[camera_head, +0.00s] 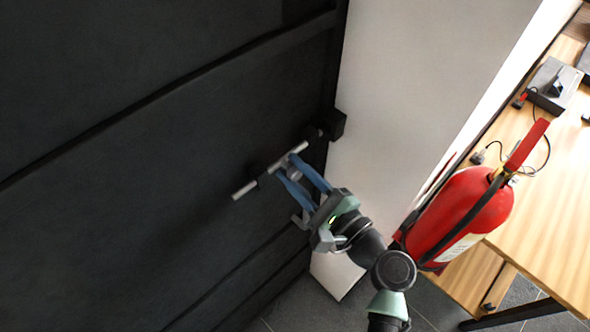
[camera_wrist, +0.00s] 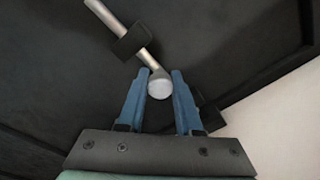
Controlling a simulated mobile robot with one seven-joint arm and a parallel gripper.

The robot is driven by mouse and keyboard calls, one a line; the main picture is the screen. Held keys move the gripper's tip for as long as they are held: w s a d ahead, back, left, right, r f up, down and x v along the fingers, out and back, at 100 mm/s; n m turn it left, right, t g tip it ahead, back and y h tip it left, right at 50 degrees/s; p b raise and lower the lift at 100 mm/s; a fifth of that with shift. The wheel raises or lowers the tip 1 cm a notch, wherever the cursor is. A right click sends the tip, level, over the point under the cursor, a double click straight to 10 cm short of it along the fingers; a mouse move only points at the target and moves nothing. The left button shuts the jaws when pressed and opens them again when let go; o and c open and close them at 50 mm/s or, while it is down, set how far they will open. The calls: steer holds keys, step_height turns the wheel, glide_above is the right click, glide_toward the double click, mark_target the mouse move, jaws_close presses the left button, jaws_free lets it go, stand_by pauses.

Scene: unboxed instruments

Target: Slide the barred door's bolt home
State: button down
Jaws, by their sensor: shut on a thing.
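The dark barred door (camera_head: 120,190) fills the left of the head view. Its bolt (camera_head: 243,190) is a pale metal rod lying slantwise across the door near its right edge. A black guide holds the rod in the wrist view (camera_wrist: 131,42). My gripper (camera_head: 288,172) has its blue fingers on either side of the bolt's round grey knob (camera_wrist: 159,88), shut on it. The rod's right end lies near a black bracket (camera_head: 314,132). A black block (camera_head: 338,125) sits beyond it at the door's edge.
A pale wall panel (camera_head: 425,70) stands right of the door. A red fire extinguisher (camera_head: 460,210) stands close to my arm on the right. A wooden table (camera_head: 550,230) with small instruments is behind it. Grey floor tiles show below.

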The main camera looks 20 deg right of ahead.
mark_target(304, 147)
stand_by(0.8)
steer(key=d, duration=0.1)
steer(key=w+d+b, duration=0.1)
steer(key=d, duration=0.2)
steer(key=shift+w+d+r, duration=0.1)
steer(key=shift+w+d, duration=0.1)
steer(key=shift+w, duration=0.05)
steer(key=c, duration=1)
jaws_free()
steer(key=shift+d, duration=0.1)
steer(key=o, duration=0.4)
steer(key=shift+d, duration=0.15)
